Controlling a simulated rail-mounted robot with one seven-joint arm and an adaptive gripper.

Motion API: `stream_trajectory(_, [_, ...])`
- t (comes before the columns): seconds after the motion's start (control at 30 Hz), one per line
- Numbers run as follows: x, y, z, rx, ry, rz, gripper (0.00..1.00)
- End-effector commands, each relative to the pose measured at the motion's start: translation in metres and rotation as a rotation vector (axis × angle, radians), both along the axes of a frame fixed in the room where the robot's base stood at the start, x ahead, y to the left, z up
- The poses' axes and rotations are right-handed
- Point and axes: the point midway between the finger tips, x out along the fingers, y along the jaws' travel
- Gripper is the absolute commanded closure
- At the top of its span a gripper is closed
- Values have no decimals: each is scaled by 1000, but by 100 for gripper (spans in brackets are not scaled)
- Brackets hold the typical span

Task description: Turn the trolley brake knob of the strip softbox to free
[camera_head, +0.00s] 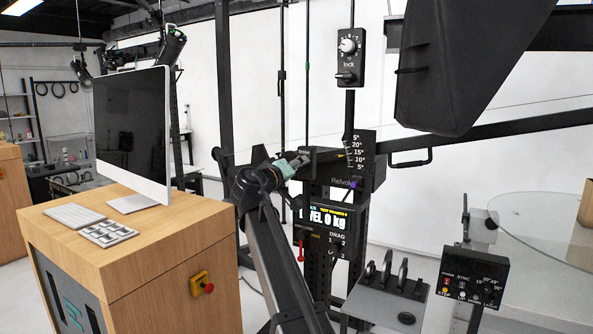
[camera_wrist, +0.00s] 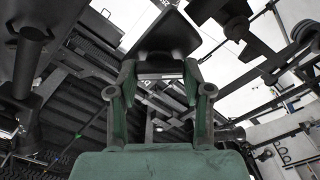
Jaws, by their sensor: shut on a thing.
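The strip softbox (camera_head: 470,60) is the large black box at the upper right, carried by a black boom (camera_head: 480,128). My gripper (camera_head: 300,162) reaches in from the lower middle to a small black part on the left of the boom's scale plate (camera_head: 352,160), beside small, hardly legible lettering. In the wrist view my gripper (camera_wrist: 160,74) has both green-grey fingers closed in on a dark piece with a pale edge, below a dark block (camera_wrist: 165,37). I take this piece to be the trolley brake knob; the fingers hide most of it, and its pointer setting cannot be read.
A black box with a dial and a "lock" knob (camera_head: 348,60) hangs above. A panel with a "DRAG" dial (camera_head: 325,230) sits below my gripper. A small switch panel (camera_head: 475,278) and glass turntable (camera_head: 535,235) are at right. A wooden desk (camera_head: 130,250) with a monitor stands left.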

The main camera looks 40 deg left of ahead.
Motion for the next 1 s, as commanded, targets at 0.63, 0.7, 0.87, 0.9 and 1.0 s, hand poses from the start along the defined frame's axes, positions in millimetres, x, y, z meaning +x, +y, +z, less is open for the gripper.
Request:
stream_trajectory(0.63, [0,2,1,-579,-109,-1,85])
stream_trajectory(0.7, [0,2,1,-625,-117,-1,85])
stream_trajectory(0.87, [1,2,0,-712,-133,-1,85])
stream_trajectory(0.9, [1,2,0,-727,-136,-1,85])
stream_trajectory(1.0, [1,2,0,-760,-142,-1,85])
